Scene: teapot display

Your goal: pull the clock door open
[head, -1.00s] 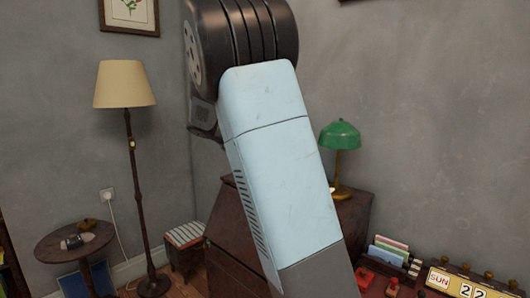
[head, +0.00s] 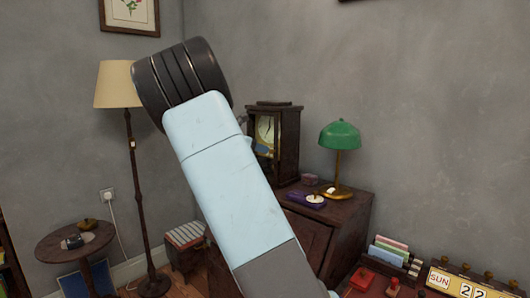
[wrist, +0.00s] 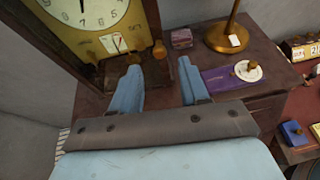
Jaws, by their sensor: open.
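The clock (head: 287,132) is a dark wooden case on top of the wooden cabinet in the head view, its left edge partly hidden by my arm. In the wrist view its pale dial (wrist: 85,12) is at the top left, above a brassy panel. An orange-brown knob (wrist: 158,48) shows at the right of the case's front. I cannot tell whether the clock door is shut or ajar. My gripper (wrist: 159,74) is open, its two blue fingers pointing toward the clock's lower right. The left finger is near the knob, and I see nothing held.
A green lamp (head: 340,136) stands right of the clock on the cabinet (head: 350,225). A purple box (wrist: 222,80), a white round item (wrist: 248,70) and a small dark box (wrist: 181,38) lie nearby. A floor lamp (head: 130,180) stands at left.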

